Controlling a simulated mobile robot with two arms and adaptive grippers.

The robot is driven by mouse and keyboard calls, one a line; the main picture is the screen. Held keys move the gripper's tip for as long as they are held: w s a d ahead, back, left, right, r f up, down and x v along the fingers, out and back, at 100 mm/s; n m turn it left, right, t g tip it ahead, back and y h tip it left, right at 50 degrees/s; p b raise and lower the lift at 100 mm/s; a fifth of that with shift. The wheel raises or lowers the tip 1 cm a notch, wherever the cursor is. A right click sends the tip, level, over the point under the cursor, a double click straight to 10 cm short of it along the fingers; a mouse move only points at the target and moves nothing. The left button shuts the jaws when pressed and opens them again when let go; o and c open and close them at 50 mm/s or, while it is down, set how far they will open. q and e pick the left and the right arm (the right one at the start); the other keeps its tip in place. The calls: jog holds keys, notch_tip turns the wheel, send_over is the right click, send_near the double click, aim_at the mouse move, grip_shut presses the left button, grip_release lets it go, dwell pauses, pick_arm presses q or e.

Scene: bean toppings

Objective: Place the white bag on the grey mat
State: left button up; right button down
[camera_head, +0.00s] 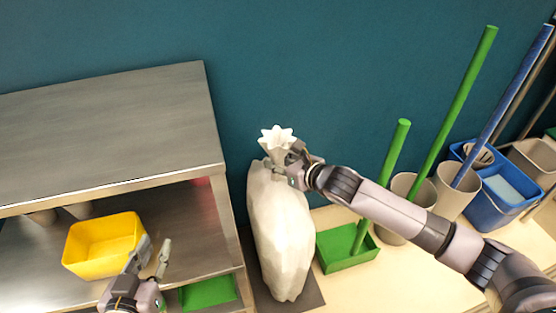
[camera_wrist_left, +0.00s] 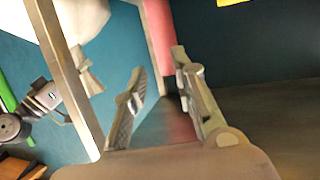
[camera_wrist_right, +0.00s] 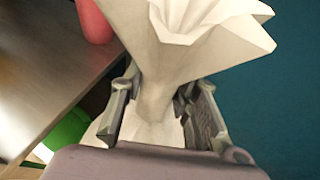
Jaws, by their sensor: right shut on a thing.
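The white bag (camera_head: 279,230) stands tall beside the metal shelf, with a narrow neck and a flared top. Its lower end is over the dark grey mat (camera_head: 312,292); I cannot tell whether it fully rests there. My right gripper (camera_head: 283,167) is shut on the bag's neck. In the right wrist view the neck (camera_wrist_right: 156,100) sits between the fingers (camera_wrist_right: 160,108), with the flared top above. My left gripper (camera_head: 151,258) is open and empty in front of the shelf, near the yellow bin. The left wrist view shows its fingers (camera_wrist_left: 165,95) spread apart.
A metal shelf unit (camera_head: 110,120) stands left, holding a yellow bin (camera_head: 104,247) and a green tray (camera_head: 208,292). Right of the bag are a green dustpan (camera_head: 346,248), beige buckets (camera_head: 455,192) and blue buckets (camera_head: 497,203) with long handles. A teal wall closes the back.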

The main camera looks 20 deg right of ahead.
jog(key=shift+w+r, duration=0.1)
jog(key=shift+r, duration=0.2)
jog(key=c, duration=1.6)
grip_release()
jog(key=shift+f, duration=0.3)
jog(key=o, duration=0.4)
jog(key=shift+s+r, duration=0.1)
jog(key=shift+s, duration=0.1)
